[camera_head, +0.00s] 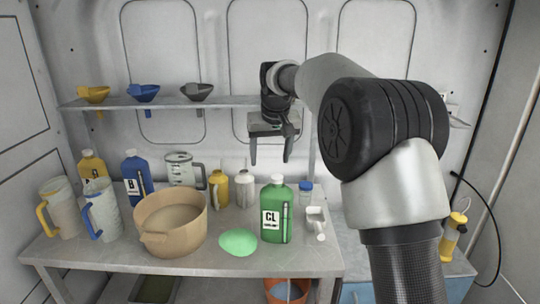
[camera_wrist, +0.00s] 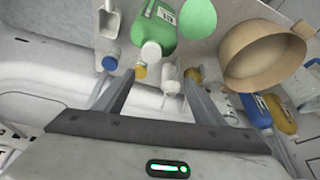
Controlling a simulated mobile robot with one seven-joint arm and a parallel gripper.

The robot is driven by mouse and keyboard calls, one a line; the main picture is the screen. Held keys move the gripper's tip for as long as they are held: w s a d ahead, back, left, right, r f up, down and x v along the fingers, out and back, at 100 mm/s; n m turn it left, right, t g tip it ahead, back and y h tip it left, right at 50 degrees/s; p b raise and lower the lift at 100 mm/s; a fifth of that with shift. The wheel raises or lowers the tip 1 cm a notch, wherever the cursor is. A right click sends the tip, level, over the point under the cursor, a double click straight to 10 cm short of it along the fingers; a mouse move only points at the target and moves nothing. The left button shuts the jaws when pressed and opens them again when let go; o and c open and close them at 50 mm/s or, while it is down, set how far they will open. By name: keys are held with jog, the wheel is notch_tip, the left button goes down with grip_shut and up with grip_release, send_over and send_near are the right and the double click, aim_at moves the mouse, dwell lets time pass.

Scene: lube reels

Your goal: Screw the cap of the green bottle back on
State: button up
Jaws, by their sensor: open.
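The green bottle (camera_head: 272,220), labelled CL, stands upright near the front of the bench. In the wrist view the green bottle (camera_wrist: 158,25) shows at the top, with a pale round top (camera_wrist: 151,51). I cannot tell whether that is a cap or a bare neck. No loose cap is clearly visible. A flat light green patch (camera_head: 238,242) lies left of the bottle.
A tan pot (camera_head: 165,242) is left of the patch. A blue-capped bottle (camera_head: 305,190) and a white scoop (camera_head: 316,224) are right of the green bottle. Yellow (camera_head: 218,190) and white (camera_head: 244,191) bottles stand behind. A shelf (camera_head: 150,103) with funnels runs above. The bench's front edge (camera_head: 180,268) is near.

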aim_at(277, 177)
jog(key=shift+d+r+n, duration=0.1)
jog(key=shift+n, duration=0.4)
jog(key=shift+n+y, duration=0.3)
jog(key=shift+n, duration=0.2)
jog(key=c, duration=0.4)
jog(key=shift+o, duration=0.2)
jog(key=s+r+n+h+p, duration=0.15)
jog(key=s+r+n, duration=0.3)
jog(key=n, duration=1.05)
jog(key=s+r+n+h+p, duration=0.1)
jog(key=s+r+n+p, duration=0.35)
jog(key=n, duration=0.95)
jog(key=x, duration=0.5)
jog(key=w+b+x, duration=0.1)
jog(key=x, duration=0.5)
jog(key=w+r+x, duration=0.1)
jog(key=x, duration=0.4)
jog(key=shift+w+d+f+b, duration=0.1)
jog(key=shift+f+b, duration=0.15)
jog(key=shift+b, duration=0.1)
